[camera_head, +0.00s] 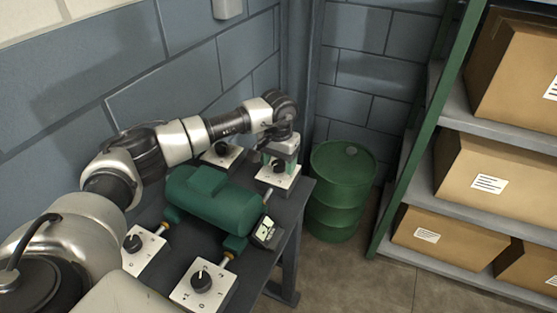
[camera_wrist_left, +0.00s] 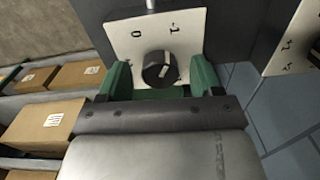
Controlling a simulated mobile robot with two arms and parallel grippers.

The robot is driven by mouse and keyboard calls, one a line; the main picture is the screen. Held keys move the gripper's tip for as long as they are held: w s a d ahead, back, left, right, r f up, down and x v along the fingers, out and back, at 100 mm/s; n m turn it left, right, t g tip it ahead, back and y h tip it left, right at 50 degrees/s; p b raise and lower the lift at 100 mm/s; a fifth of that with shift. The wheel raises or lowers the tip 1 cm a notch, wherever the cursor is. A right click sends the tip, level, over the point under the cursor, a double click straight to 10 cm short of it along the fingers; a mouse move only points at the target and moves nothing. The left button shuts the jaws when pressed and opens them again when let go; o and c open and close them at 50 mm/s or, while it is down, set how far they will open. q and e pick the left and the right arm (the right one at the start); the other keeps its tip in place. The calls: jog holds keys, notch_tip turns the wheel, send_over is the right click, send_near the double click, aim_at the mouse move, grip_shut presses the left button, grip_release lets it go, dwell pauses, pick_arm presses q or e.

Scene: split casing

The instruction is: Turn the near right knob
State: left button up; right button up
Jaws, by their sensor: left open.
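The near right knob (camera_head: 201,281) is a black dial on a white marked plate at the table's front, below the green casing (camera_head: 212,200); nothing touches it. My left gripper (camera_head: 280,160) is away from it, pointing down over the far right knob (camera_head: 279,168) at the table's far corner. In the left wrist view the open green fingers of this gripper (camera_wrist_left: 162,82) stand on either side of that far right knob (camera_wrist_left: 158,70), apart from it as far as I can tell. My right gripper is not in view.
Two more knobs stand on white plates, near left (camera_head: 132,243) and far left (camera_head: 221,150). A small display (camera_head: 267,232) sits at the casing's right end. A green barrel (camera_head: 340,190) and a shelf with cardboard boxes (camera_head: 490,180) stand right of the table (camera_head: 262,272).

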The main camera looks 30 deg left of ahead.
pick_arm(q)
jog(key=shift+f, duration=0.15)
jog(key=c, duration=0.9)
jog(key=shift+c, duration=0.2)
jog(key=shift+n, duration=0.3)
